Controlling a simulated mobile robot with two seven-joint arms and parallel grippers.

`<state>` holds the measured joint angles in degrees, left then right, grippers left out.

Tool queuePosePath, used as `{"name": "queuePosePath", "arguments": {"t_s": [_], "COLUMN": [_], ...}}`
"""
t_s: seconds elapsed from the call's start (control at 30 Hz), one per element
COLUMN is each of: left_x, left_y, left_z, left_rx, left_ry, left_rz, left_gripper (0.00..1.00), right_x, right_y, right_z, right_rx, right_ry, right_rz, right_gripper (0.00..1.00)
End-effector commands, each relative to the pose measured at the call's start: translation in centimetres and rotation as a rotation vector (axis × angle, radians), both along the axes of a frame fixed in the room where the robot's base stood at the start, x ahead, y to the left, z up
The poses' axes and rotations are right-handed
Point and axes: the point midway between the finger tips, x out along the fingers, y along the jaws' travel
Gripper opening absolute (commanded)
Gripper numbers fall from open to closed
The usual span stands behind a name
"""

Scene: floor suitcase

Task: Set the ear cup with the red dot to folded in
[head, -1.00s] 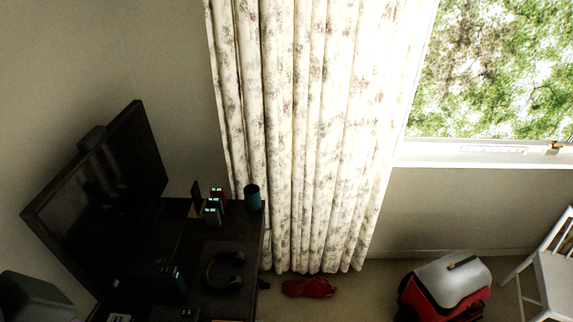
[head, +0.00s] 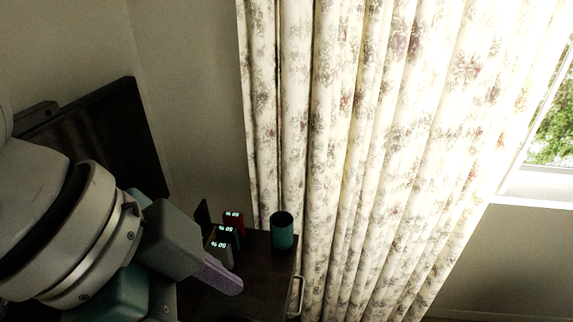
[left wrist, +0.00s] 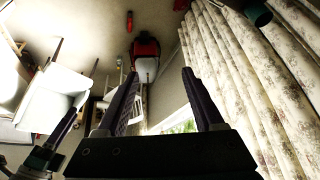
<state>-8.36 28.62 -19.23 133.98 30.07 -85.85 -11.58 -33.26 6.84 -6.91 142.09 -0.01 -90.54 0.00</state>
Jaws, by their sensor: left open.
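The headphones with the red-dot ear cup are not visible in either current view; my left arm and the picture edge cover much of the desk (head: 262,262). My left gripper (head: 220,274) shows in the head view as a purple finger over the desk. In the left wrist view the left gripper (left wrist: 161,74) is open, with its two fingers apart and nothing between them. A dark finger with a teal part at the lower left of that view looks like my right gripper (left wrist: 62,135); its opening cannot be told.
A teal cup (head: 282,232) stands at the desk's far right corner, beside several small devices (head: 228,235) with lit displays. A dark monitor (head: 115,130) stands behind my arm. A floral curtain (head: 360,160) hangs to the right. A white chair (left wrist: 50,100) shows in the left wrist view.

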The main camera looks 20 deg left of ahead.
Motion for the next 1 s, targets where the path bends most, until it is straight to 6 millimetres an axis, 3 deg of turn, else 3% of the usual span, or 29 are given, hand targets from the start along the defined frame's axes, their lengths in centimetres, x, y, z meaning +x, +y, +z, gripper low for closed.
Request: {"name": "queuePosePath", "arguments": {"t_s": [0.03,0.27,0.5,0.8,1.0], "left_x": [0.6,1.7,2.8,4.0,4.4], "left_y": [0.1,0.9,3.3,7.6,9.7], "left_z": [-4.6,-13.5,-22.3,-31.8,-34.8], "left_rx": [0.011,0.044,0.081,0.097,0.079], "left_ry": [-0.01,-0.012,0.014,0.053,0.061], "left_rz": [-0.052,-0.261,-0.401,-0.456,-0.445], "left_gripper": [0.69,0.69,0.69,0.69,0.69], "right_x": [0.0,0.0,0.0,0.0,0.0], "right_y": [0.0,-0.2,-0.1,-0.1,0.0], "right_z": [-5.0,-15.2,-25.8,-38.8,-44.1], "right_rx": [-0.001,-0.006,-0.005,-0.003,0.0], "right_ry": [0.001,0.001,0.001,0.001,0.001], "right_rz": [0.001,0.003,0.003,0.001,0.0], "right_gripper": [0.4,0.4,0.4,0.4,0.4]}}
